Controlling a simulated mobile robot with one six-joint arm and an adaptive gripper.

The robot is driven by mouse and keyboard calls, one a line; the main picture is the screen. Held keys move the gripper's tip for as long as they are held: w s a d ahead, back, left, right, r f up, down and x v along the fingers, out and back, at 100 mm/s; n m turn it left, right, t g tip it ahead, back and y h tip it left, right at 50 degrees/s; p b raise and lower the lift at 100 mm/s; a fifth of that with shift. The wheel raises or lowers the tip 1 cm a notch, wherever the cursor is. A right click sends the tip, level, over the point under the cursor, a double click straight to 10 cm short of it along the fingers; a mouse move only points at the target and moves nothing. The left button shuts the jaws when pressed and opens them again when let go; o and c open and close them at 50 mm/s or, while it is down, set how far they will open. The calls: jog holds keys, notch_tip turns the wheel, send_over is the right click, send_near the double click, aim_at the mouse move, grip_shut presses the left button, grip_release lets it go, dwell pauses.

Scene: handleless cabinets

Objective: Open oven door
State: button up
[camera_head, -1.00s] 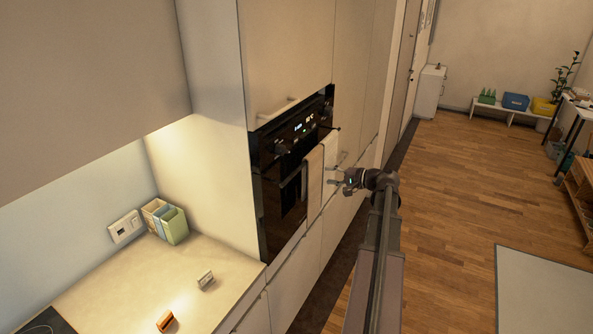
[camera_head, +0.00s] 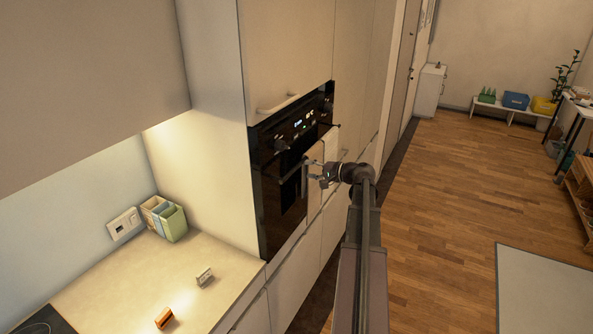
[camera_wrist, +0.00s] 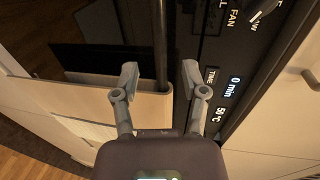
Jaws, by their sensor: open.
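The black built-in oven (camera_head: 280,185) stands shut in the tall cabinet wall, with a lit display at its top. Its bar handle (camera_wrist: 160,40) runs across the door front; a light towel (camera_head: 315,165) hangs over it. My gripper (camera_head: 314,170) is at the handle's height in front of the door. In the wrist view my gripper (camera_wrist: 161,75) is open, with the handle and the towel's edge (camera_wrist: 140,100) between its two fingers. The fingers look apart from the bar. The oven's control panel (camera_wrist: 215,80) with TIME and FAN marks lies beyond the right finger.
A cabinet handle (camera_head: 278,104) sticks out above the oven. A counter (camera_head: 225,265) with small boxes (camera_head: 165,219) and loose items is at the left. Wooden floor (camera_head: 450,180) is open to the right.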

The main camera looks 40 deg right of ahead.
aim_at(295, 168)
jog(key=shift+b+x, duration=0.5)
jog(key=shift+x, duration=2.6)
